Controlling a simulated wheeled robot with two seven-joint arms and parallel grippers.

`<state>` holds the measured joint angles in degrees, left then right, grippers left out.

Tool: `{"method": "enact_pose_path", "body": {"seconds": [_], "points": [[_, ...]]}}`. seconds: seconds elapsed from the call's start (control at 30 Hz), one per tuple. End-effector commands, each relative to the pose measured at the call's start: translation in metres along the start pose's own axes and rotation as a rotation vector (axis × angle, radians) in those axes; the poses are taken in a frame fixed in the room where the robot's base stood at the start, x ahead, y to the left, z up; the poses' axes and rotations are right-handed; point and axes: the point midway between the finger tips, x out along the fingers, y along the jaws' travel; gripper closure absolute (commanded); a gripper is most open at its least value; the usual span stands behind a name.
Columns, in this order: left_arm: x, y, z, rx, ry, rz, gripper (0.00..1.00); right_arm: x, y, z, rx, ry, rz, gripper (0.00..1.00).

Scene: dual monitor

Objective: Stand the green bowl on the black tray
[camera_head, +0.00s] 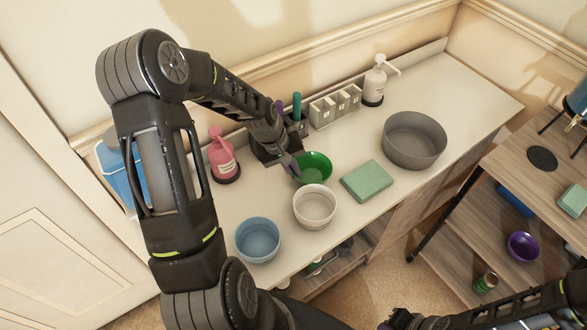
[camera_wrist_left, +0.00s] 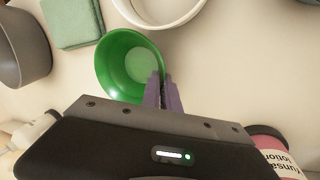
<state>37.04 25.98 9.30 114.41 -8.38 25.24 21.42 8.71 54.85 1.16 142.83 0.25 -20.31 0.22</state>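The green bowl (camera_head: 315,168) is on the white counter, upright or nearly so; it also shows in the left wrist view (camera_wrist_left: 128,62). My left gripper (camera_head: 293,167) is at the bowl's rim. In the left wrist view its two purple-grey fingers (camera_wrist_left: 163,92) are close together, one on each side of the rim, gripping it. Whether the bowl touches the counter is hard to tell. A flat, round black tray (camera_head: 542,158) lies on the wooden table at the right, empty and well apart from the bowl. My right arm shows at the bottom right; its fingers are not visible.
Close to the green bowl are a white bowl (camera_head: 314,206), a green folded cloth (camera_head: 367,181) and a pink bottle (camera_head: 223,158). A blue bowl (camera_head: 258,239) and a large grey bowl (camera_head: 414,140) stand on the counter. A gap separates the counter from the right table.

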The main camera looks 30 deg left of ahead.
Motion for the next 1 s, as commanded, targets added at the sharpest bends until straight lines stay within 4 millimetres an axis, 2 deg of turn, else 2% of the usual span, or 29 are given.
{"method": "enact_pose_path", "body": {"seconds": [0.1, 0.13, 0.37, 0.77, 0.87, 1.0], "points": [[0.004, -0.001, 0.000, 0.000, 0.000, 0.000, 1.00, 0.004, 0.001, 0.000, -0.001, 0.001, -0.001, 1.00], [0.003, -0.001, 0.000, 0.000, 0.000, 0.000, 0.93, 0.003, 0.001, 0.000, -0.001, 0.001, -0.001, 1.00], [0.003, -0.001, 0.000, 0.000, -0.001, 0.000, 0.74, 0.002, 0.001, 0.000, -0.001, 0.001, -0.001, 1.00], [-0.003, 0.000, 0.000, 0.000, 0.001, 0.000, 0.74, 0.000, 0.000, 0.000, 0.000, 0.000, 0.000, 1.00], [-0.014, 0.000, -0.001, -0.001, 0.003, 0.000, 0.74, 0.003, 0.001, 0.000, 0.000, 0.001, -0.001, 1.00], [-0.038, 0.000, -0.002, 0.000, 0.005, 0.000, 0.74, 0.006, 0.002, -0.001, -0.001, 0.002, -0.002, 1.00]]}}
